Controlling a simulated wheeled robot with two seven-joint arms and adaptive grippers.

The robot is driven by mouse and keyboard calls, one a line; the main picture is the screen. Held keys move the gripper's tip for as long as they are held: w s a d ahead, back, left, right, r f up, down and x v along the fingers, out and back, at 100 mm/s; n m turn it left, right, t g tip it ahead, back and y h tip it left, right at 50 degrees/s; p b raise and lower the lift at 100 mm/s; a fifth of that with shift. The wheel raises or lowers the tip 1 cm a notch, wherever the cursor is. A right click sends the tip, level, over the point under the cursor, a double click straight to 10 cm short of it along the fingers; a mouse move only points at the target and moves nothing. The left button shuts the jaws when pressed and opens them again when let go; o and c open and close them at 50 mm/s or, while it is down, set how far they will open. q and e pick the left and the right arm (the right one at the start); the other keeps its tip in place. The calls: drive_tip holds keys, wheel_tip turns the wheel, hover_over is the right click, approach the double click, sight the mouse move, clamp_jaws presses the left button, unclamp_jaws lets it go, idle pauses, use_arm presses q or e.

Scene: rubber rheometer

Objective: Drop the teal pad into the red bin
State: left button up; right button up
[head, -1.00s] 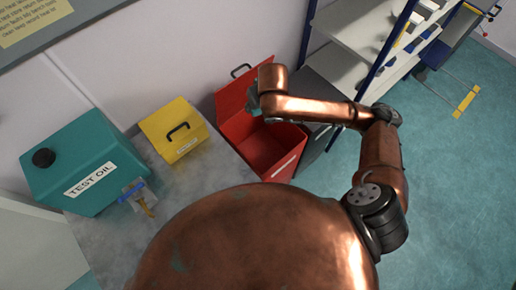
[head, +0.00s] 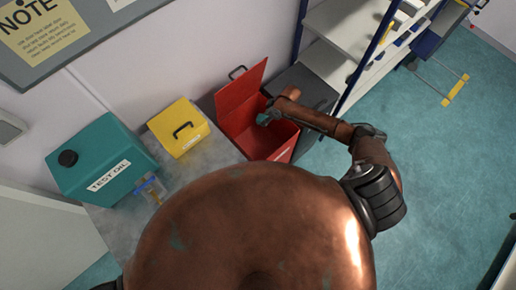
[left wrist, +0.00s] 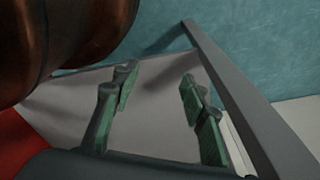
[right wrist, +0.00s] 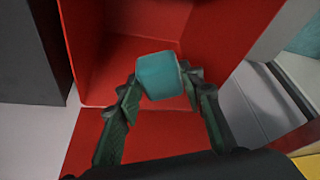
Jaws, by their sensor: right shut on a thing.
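The teal pad (right wrist: 158,72) is a small block between the fingertips of my right gripper (right wrist: 160,88), which is shut on it. In the right wrist view they are over the inside of the red bin (right wrist: 105,65). In the head view the red bin (head: 283,152) stands open with its lid raised, and my right gripper (head: 267,118) is at its opening, its tips partly hidden by my arm. Whether the pad touches the bin cannot be told. My left gripper (left wrist: 158,80) is open and empty in the left wrist view, above a pale surface.
A yellow box (head: 178,127) and a teal TEST OIL can (head: 100,160) stand on the grey bench (head: 205,165) left of the bin. A dark cabinet (head: 308,88) and shelves (head: 335,45) are to the right.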

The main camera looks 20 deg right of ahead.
wheel_tip(320, 180, down, 5)
drive_tip(key=b, duration=0.4)
drive_tip(key=shift+f+b, duration=0.2)
drive_tip(key=shift+b, duration=0.1)
use_arm(q)
drive_tip(key=f, duration=0.1)
drive_tip(key=s+f, duration=0.1)
drive_tip(key=f, duration=0.3)
drive_tip(key=shift+s+f, duration=0.1)
drive_tip(key=shift+s, duration=0.2)
use_arm(e)
drive_tip(key=o, duration=1.3)
use_arm(q)
drive_tip(key=shift+a, duration=0.1)
drive_tip(key=shift+s, duration=0.1)
use_arm(e)
drive_tip(key=v, duration=1.2)
